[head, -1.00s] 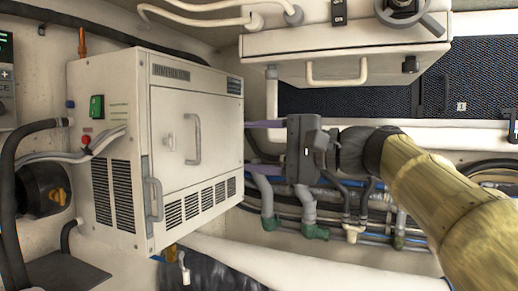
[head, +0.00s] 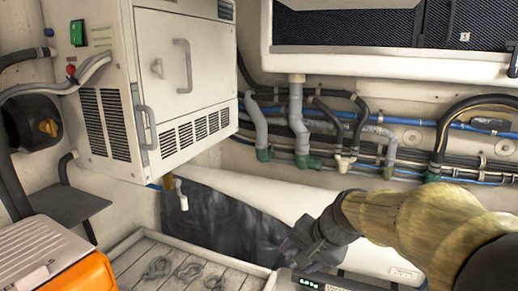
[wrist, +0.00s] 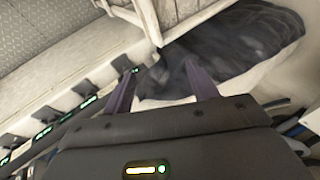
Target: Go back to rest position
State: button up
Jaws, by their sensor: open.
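My gripper (wrist: 165,92) shows in the wrist view with its two purple fingers spread apart and nothing between them. In the head view my gripper (head: 290,245) is low at the bottom centre, partly hidden by its own dark body and my tan arm. It is in front of the dark crumpled bag (head: 225,222), which also shows beyond the fingers in the wrist view (wrist: 220,60). The white cabinet unit (head: 185,75) with a closed door stands at the upper left, apart from the gripper.
An orange and grey case (head: 75,272) is at the bottom left, beside a slatted tray (head: 145,240) holding several metal shackles. Pipes and hoses (head: 300,120) run along the back wall. A small device with a lit display (head: 308,282) is at the bottom, close by my gripper.

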jog(key=s+d+f+n+g+h, duration=0.2)
jog(key=s+d+f+n+h, duration=0.2)
jog(key=s+f, duration=0.8)
notch_tip(320, 180, down, 2)
jog(key=shift+s+d+f+n, duration=0.2)
jog(key=shift+s+d+n, duration=0.05)
jog(key=shift+d+n, duration=0.75)
jog(key=shift+d, duration=0.1)
